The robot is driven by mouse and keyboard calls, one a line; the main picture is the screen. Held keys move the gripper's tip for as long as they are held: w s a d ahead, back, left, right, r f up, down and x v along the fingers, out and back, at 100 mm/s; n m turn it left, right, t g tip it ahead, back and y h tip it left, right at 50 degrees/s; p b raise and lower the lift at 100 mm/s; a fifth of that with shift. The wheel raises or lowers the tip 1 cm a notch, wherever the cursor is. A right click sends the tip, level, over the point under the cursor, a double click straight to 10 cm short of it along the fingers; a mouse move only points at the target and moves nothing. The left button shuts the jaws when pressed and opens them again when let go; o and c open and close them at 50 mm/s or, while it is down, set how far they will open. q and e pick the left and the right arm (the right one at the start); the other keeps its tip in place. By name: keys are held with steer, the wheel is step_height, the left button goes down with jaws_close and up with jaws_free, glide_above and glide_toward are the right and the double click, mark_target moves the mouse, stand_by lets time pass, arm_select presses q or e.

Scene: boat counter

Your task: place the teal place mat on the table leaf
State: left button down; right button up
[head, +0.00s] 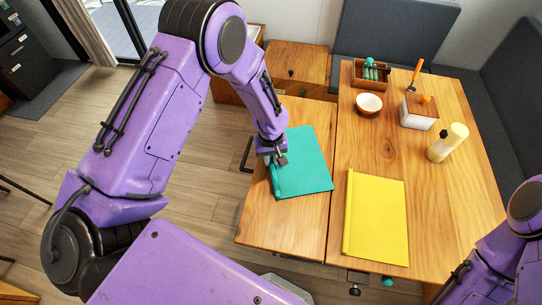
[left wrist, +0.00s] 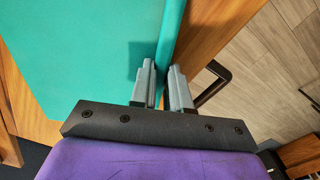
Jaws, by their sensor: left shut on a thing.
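The teal place mat (head: 306,165) lies on or just above the wooden table leaf (head: 262,222), left of the seam with the main table; I cannot tell whether it touches everywhere. My left gripper (head: 279,160) is at the mat's left edge. In the left wrist view the mat (left wrist: 80,60) fills the upper left, and its edge strip runs between the two fingers of my left gripper (left wrist: 163,88), which are shut on it. The leaf's wooden edge (left wrist: 205,25) shows just beyond. My right arm shows at the lower right, with its gripper out of view.
A yellow mat (head: 376,218) lies on the main table (head: 390,150). The leaf's front part is bare.

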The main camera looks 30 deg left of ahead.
arm_select(q)
steer(key=shift+f, duration=0.1)
steer(key=c, duration=1.1)
jaws_free()
step_height(320, 180, up, 12)
steer(key=b, duration=0.1)
